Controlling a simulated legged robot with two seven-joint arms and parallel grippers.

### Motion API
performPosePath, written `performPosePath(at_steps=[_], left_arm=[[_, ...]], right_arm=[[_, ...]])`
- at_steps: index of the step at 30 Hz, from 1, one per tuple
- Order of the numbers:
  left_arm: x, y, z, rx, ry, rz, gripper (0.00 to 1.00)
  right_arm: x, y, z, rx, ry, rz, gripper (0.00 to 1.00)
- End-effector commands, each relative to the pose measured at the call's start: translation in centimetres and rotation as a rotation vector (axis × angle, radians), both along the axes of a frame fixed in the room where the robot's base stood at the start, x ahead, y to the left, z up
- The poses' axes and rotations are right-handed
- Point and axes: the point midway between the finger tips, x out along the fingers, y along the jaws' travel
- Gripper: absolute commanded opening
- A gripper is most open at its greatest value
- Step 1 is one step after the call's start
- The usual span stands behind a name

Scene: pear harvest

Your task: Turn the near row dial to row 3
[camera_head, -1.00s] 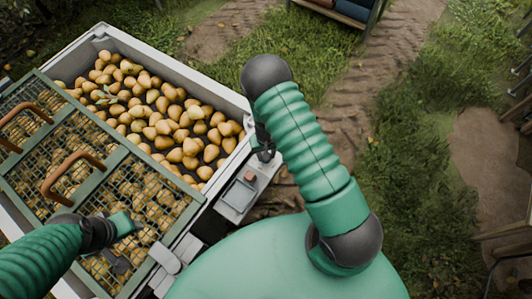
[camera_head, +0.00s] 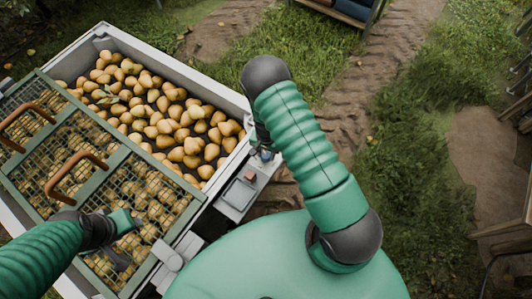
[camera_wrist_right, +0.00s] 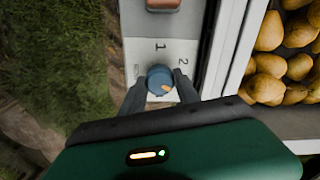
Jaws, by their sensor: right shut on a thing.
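The near row dial is a round blue knob (camera_wrist_right: 157,77) with an orange mark at its lower right in the right wrist view. It sits on a pale panel (camera_wrist_right: 132,50) with a 1 above it and a 2 to the upper right; a mark at its left is too faint to read. My right gripper (camera_wrist_right: 160,89) is shut on the dial, one finger on each side. In the head view my right gripper (camera_head: 263,143) is at the cart's corner, mostly hidden by its arm. My left gripper (camera_head: 126,242) is open and empty above the mesh lid (camera_head: 105,180).
The cart's pale-walled bin (camera_head: 178,62) holds many pears (camera_head: 160,110). Two brown handles (camera_head: 72,175) stand up from the green-framed mesh lid. Grass and a dirt track lie to the right.

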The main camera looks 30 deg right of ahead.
Motion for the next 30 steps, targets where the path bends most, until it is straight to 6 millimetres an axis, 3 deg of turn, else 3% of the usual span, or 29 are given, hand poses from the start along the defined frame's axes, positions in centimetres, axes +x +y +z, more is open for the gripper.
performPosePath(at_steps=[11,12,16,26,30], left_arm=[[0.0,0.0,0.0,0.0,0.0,0.0,0.45],[0.0,0.0,0.0,0.0,0.0,0.0,0.45],[0.0,0.0,0.0,0.0,0.0,0.0,0.45],[0.0,0.0,0.1,0.0,0.0,0.0,0.45],[0.0,0.0,0.5,0.0,0.0,0.0,0.45]], right_arm=[[-0.1,0.2,-0.1,0.003,0.002,-0.002,0.0],[-0.1,0.2,-0.1,0.003,0.002,-0.001,0.42],[-0.1,0.1,-0.1,0.002,0.002,-0.001,0.59],[0.0,0.1,0.2,0.001,0.0,-0.002,0.59],[0.1,0.1,2.3,0.001,-0.003,-0.001,0.59]])
